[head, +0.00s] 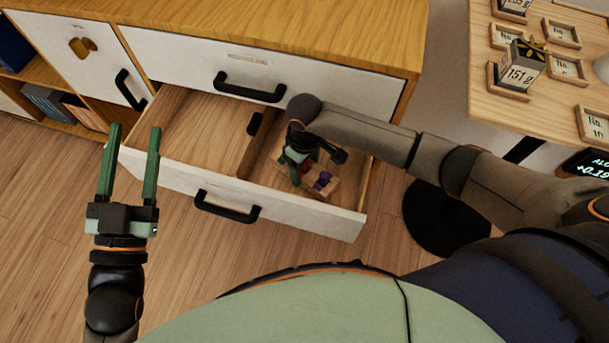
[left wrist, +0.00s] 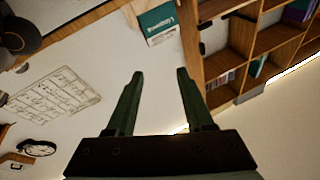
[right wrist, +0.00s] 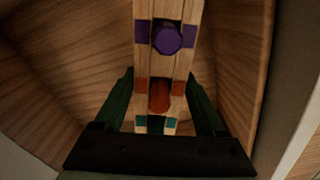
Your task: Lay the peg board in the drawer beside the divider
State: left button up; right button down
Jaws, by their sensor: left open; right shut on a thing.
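The drawer (head: 185,140) is pulled out of the white-fronted cabinet, with a wooden divider (head: 252,150) running front to back inside it. The peg board (head: 322,186) is a pale wooden board with purple, red and teal marks and pegs. It is in the drawer space right of the divider, and whether it touches the floor I cannot tell. My right gripper (head: 297,168) is shut on the peg board, which shows between its fingers in the right wrist view (right wrist: 185,65). My left gripper (head: 133,165) is open and empty, left of the drawer front.
A closed drawer (head: 190,60) sits above the open one. Open shelves with books (head: 50,103) stand at the left. A wooden table with small labelled trays (head: 565,68) is at the upper right, beside a black round base (head: 440,225). The drawer's left compartment is empty.

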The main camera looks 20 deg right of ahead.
aim_at(305, 176)
notch_tip(305, 176, down, 4)
jog(key=shift+r+b, duration=0.1)
jog(key=shift+b, duration=0.8)
pick_arm(q)
jog(key=s+d+r+m+t+h, duration=0.1)
jog(key=s+r+m+h, duration=0.3)
jog(key=r, duration=0.5)
jog(key=shift+s+t+h, duration=0.3)
jog(key=shift+t+h, duration=0.3)
jog(key=shift+h, duration=0.1)
jog(key=shift+m, duration=0.3)
pick_arm(e)
jog(key=shift+f, duration=0.3)
pick_arm(q)
jog(key=shift+r, duration=0.1)
pick_arm(e)
grip_release()
